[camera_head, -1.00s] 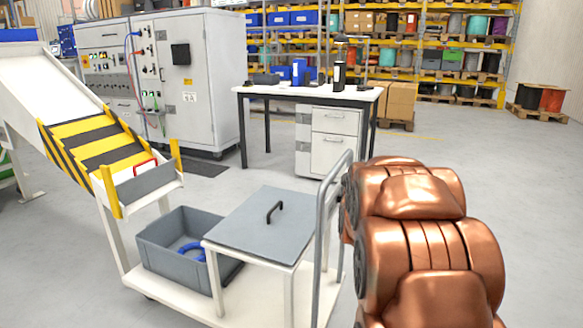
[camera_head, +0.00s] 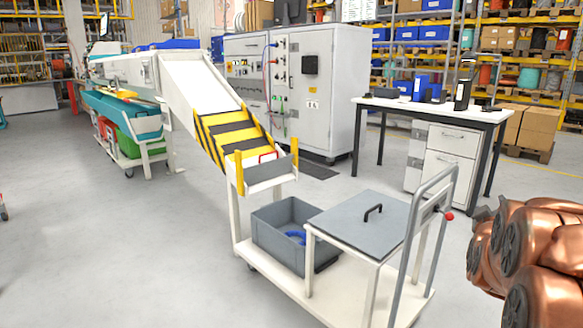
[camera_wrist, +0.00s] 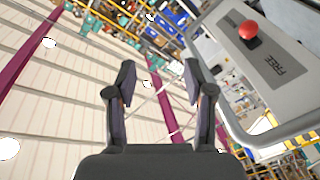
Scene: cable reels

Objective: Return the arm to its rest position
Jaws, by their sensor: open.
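My copper-coloured arm (camera_head: 530,245) shows at the right edge of the head view, folded near the cart handle. My gripper is not clear in the head view. In the wrist view my gripper (camera_wrist: 157,85) is open, its two dark fingers apart with nothing between them. Behind the fingers the wrist view shows the ceiling and the shelving, tilted.
A white cart (camera_head: 275,282) with a grey handle (camera_head: 408,240) stands close left of my arm. It carries a grey bin (camera_head: 275,240) with a blue ring inside and a grey-topped stand (camera_head: 350,222). A striped chute (camera_head: 225,135) and table (camera_head: 440,110) lie behind.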

